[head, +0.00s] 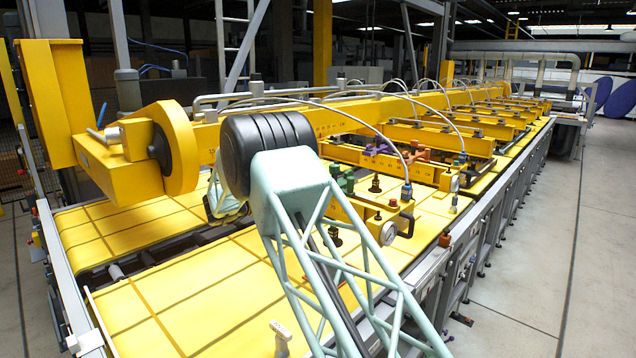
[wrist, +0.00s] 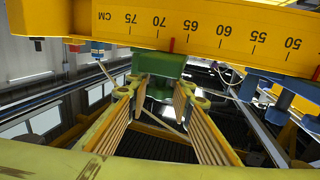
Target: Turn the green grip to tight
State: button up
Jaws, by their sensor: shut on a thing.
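The green grip (wrist: 158,66) hangs under a yellow beam (wrist: 210,28) with a centimetre scale in the wrist view. My gripper (wrist: 160,93) reaches up to it from below. Its two ribbed fingers stand on either side of the grip's lower part and are shut on it. In the head view green parts (head: 345,179) show on the near crossbeam, right of my arm. My arm hides the gripper there, and I cannot tell the grip's turn position.
A purple grip (head: 377,152) and an orange-brown grip (head: 421,153) sit on the crossbeam behind. Hoses arch above the long yellow main beam (head: 300,118). The yellow table (head: 130,235) below is mostly bare.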

jog(key=shift+w+r+m+g+h+p, duration=0.1)
jog(key=shift+m+g+h+p, duration=0.7)
jog(key=shift+g, duration=0.4)
jog(key=shift+r+m+g+h+p, duration=0.1)
jog(key=shift+m+g+h+p, duration=0.55)
jog(key=shift+m+g, duration=0.4)
jog(key=shift+o, duration=1)
jog(key=shift+w+a+r+m+g+h+p, duration=0.15)
jog(key=shift+m+g+p, duration=0.15)
jog(key=shift+g+p, duration=0.35)
jog(key=shift+w+r+m+g+h+p, duration=0.1)
jog(key=shift+m+g+p, duration=0.15)
jog(key=shift+g+p, duration=0.4)
jog(key=shift+s+f+m+g+p, duration=0.2)
jog(key=shift+s+m+g+p, duration=0.15)
jog(key=shift+p, duration=0.15)
jog(key=shift+c, duration=1)
jog(key=shift+s+f, duration=0.1)
jog(key=shift+f, duration=0.35)
jog(key=o, duration=0.9)
jog(key=shift+d+r, duration=0.15)
jog(key=shift+d, duration=0.05)
